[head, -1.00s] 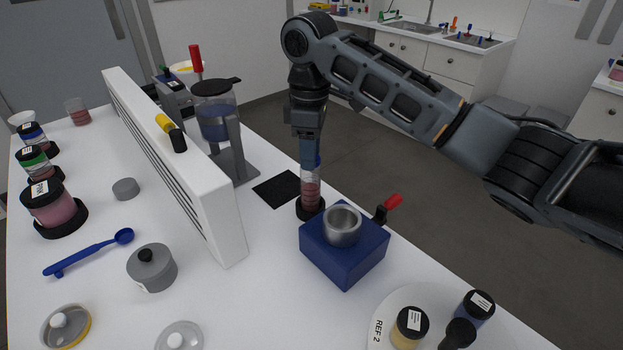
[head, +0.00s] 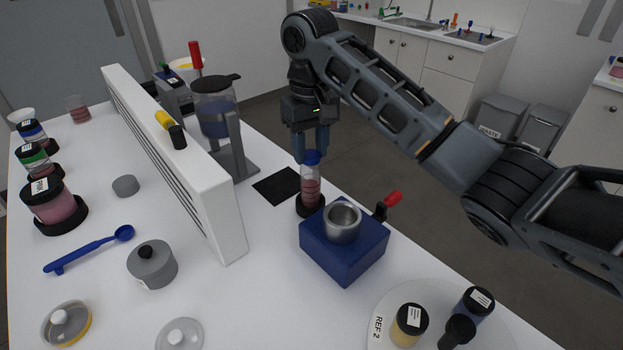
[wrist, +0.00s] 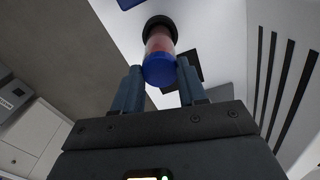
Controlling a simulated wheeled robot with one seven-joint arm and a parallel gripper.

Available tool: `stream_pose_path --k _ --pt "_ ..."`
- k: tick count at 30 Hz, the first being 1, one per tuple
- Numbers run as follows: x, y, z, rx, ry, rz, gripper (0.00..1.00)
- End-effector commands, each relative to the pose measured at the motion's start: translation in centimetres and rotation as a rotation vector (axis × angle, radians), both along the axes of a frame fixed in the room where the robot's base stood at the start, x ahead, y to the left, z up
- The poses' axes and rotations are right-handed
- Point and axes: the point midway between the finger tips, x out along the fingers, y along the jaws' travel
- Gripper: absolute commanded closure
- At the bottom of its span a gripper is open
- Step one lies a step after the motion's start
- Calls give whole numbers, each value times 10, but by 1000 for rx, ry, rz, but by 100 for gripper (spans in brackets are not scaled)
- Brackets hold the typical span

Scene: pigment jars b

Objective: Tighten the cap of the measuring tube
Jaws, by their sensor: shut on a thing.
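The measuring tube (head: 311,188) stands upright in a black round base (head: 310,206), with reddish contents and a blue cap (head: 312,158) on top. My gripper (head: 312,156) points down from above, its two fingers on either side of the cap, shut on it. In the wrist view, the blue cap (wrist: 159,69) shows between the fingertips, with the tube (wrist: 160,42) and its black base beyond. The cap's threads are hidden, so I cannot tell how tight it sits.
A blue block with a metal cup (head: 343,258) stands close in front of the tube, its red-tipped lever to the right. A black mat (head: 277,187) lies to the left. A white vented panel (head: 215,205) and a blender-like jug (head: 216,108) stand further left.

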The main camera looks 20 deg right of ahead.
Motion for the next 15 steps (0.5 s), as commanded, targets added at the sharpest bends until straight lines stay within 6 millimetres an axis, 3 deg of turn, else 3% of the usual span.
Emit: stream_pose_path --k 10,15 --pt "0 0 0 0 0 3 29" --pt "0 0 0 0 0 3 29"
